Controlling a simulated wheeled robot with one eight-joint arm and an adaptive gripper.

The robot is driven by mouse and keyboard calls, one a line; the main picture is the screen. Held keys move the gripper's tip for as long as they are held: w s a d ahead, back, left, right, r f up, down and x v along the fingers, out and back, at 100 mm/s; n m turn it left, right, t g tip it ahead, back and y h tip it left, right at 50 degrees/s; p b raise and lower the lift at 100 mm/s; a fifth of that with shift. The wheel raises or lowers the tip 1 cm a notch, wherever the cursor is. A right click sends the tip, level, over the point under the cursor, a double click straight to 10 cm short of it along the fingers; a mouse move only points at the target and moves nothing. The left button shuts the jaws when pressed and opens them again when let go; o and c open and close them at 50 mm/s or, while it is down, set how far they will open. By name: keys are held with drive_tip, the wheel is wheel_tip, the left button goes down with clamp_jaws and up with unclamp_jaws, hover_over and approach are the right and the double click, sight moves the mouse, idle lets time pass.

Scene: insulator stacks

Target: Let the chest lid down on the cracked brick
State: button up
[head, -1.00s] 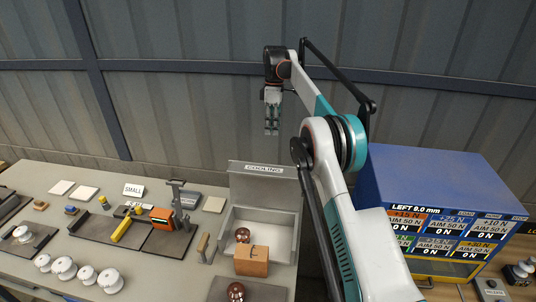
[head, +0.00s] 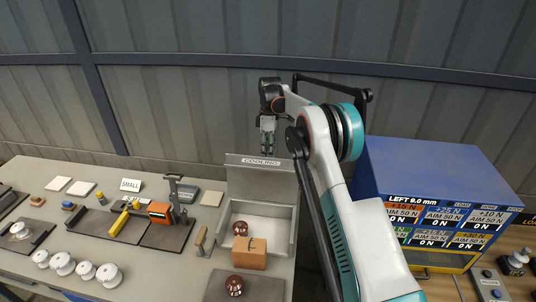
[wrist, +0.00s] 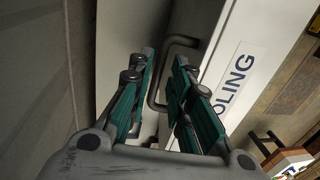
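The chest (head: 287,238) marked COOLING stands open, its lid (head: 262,178) raised at the back. The cracked brick (head: 249,254) is an orange-brown block with a dark crack line, at the chest's front edge. I cannot tell whether it rests on the rim or just before it. My gripper (head: 268,153) points down at the top of the lid, by the COOLING label. In the wrist view, my gripper (wrist: 163,62) has its fingers apart, with the bent lid handle (wrist: 181,40) beyond and partly between them. No grip on the handle shows.
A brown glazed insulator (head: 240,228) is inside the chest; another (head: 234,286) is on a dark mat (head: 265,290) in front. A wooden-handled tool (head: 201,240) lies left of the chest. A blue cabinet (head: 440,180) with force readouts stands right. White insulators (head: 62,264) sit left.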

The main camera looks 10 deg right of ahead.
drive_tip(key=shift+s+f, duration=0.15)
drive_tip(key=shift+f, duration=0.55)
clamp_jaws()
drive_tip(key=shift+s+a, duration=0.1)
